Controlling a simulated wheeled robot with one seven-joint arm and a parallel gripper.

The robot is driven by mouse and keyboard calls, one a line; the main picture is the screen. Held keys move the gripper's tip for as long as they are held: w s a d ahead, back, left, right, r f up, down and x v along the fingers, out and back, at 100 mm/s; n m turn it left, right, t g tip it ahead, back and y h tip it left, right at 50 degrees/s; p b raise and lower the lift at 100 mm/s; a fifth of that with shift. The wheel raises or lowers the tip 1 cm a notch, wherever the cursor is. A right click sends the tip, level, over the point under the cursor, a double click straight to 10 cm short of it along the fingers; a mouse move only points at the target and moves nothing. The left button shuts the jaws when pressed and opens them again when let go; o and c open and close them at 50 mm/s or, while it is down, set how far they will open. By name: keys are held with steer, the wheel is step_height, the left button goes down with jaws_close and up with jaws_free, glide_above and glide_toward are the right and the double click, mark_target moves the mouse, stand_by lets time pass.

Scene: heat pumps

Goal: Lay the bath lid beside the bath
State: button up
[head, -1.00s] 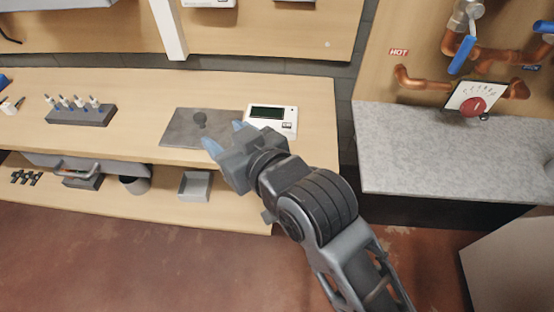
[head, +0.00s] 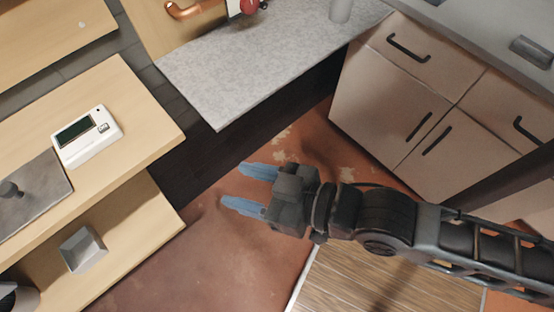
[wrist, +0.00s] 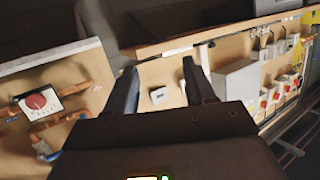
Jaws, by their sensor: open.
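The lid, a flat grey plate (head: 38,202) with a dark round knob, lies on the wooden bench at the left edge of the head view, partly cut off. No separate bath shows; whether one is under the plate I cannot tell. My gripper (head: 231,185) is open and empty, its two blue-looking fingers apart. In the head view it appears over the floor, right of the bench and well away from the lid. In the wrist view the dark fingers (wrist: 160,78) are apart with nothing held between them; I cannot make out the lid there.
A white meter with a display (head: 88,137) sits beside the lid. A small grey open box (head: 83,249) stands on the lower shelf. A grey stone-like counter (head: 240,75) and cabinets with black handles (head: 390,110) are ahead and right. Bare bench shows right of the meter.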

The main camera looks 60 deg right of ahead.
steer(key=shift+o, duration=0.4)
steer(key=s+d+r+h, duration=0.1)
steer(key=s+d+r, duration=0.1)
steer(key=s, duration=0.5)
steer(key=s+d+r+h, duration=0.1)
steer(key=s+d+r, duration=0.2)
steer(key=s, duration=0.3)
steer(key=shift+s+d+r+m, duration=0.15)
steer(key=shift+s+d+m, duration=0.15)
steer(key=shift+s+m, duration=0.1)
